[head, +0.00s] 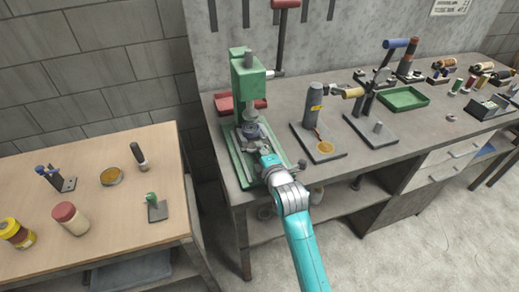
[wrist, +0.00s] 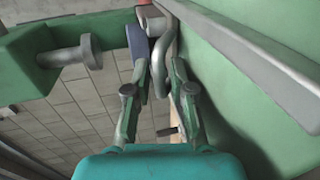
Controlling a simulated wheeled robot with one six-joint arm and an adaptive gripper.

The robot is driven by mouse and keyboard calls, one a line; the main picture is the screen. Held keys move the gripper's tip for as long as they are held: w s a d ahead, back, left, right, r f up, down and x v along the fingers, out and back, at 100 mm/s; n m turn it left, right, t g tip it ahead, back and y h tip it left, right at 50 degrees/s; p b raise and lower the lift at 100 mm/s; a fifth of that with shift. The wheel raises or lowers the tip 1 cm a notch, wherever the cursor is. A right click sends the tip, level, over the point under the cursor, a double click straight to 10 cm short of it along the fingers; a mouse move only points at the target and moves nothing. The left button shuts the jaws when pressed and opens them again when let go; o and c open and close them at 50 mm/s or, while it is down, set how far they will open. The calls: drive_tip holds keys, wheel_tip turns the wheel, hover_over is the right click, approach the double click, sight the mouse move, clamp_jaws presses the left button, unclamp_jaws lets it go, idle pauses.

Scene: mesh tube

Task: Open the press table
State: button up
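The green press (head: 247,82) stands at the left end of the grey workbench, with a green base (head: 238,165) and a round grey table part (head: 252,131) low on its column. My gripper (head: 262,150) reaches in at the front of this table part; its fingertips are largely hidden in the head view. In the wrist view my gripper (wrist: 160,82) has its two fingers a small gap apart, on either side of a bent grey bar (wrist: 163,55). Whether they touch the bar cannot be told. Green press surfaces lie close on the right and upper left there.
A grey cylinder on a plate (head: 313,110) and a second stand (head: 368,105) are to the press's right. A green tray (head: 403,98) lies farther right. A wooden table (head: 100,220) with jars is at left, across a narrow gap. The floor at right front is clear.

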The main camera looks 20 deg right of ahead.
drive_tip(key=shift+w+f, duration=0.1)
drive_tip(key=shift+w, duration=0.35)
clamp_jaws()
drive_tip(key=shift+s, duration=0.15)
drive_tip(key=v, duration=0.3)
drive_tip(key=f+v, duration=0.1)
drive_tip(key=v, duration=0.3)
drive_tip(key=f+v, duration=0.1)
drive_tip(key=v, duration=0.2)
drive_tip(key=shift+s+f, duration=0.1)
drive_tip(key=shift+s, duration=0.35)
unclamp_jaws()
